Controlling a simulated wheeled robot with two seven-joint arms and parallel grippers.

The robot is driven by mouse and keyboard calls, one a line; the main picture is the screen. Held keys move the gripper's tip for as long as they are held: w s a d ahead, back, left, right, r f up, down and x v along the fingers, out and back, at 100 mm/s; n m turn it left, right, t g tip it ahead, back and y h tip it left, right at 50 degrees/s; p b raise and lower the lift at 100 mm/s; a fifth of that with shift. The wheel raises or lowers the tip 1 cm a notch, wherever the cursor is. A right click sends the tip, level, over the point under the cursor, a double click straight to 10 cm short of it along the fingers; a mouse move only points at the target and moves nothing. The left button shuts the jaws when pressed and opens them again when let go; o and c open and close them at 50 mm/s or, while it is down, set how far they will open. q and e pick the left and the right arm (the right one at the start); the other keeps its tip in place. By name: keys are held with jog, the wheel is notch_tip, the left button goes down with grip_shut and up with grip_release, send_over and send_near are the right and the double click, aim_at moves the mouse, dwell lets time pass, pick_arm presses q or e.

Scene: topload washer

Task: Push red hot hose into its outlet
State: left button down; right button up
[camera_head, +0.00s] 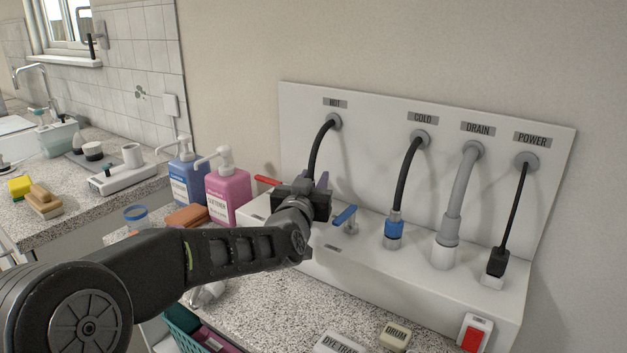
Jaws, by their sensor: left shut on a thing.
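The black hot hose (319,147) hangs from the wall panel under the HOT label and curves down into my left gripper (312,188). My left gripper is shut on the hose's lower end. The jaws and wrist hide that end, so no red shows on it, and they hide the hot outlet below. I cannot tell whether the hose end touches the outlet. A red tap handle (267,181) sticks out just left of the gripper. My right gripper is not in view.
The blue tap handle (345,215) stands close to the right of the gripper. The blue-collared cold hose (393,229), grey drain hose (447,243) and black power plug (497,262) follow along the white ledge (420,270). A pink bottle (228,196) stands left.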

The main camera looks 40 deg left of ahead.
pick_arm(q)
jog(key=shift+f, duration=0.4)
jog(key=c, duration=1)
grip_release()
jog(key=shift+o, duration=0.2)
jog(key=shift+b+v, duration=0.3)
jog(key=shift+v, duration=3.65)
jog(key=shift+r, duration=0.1)
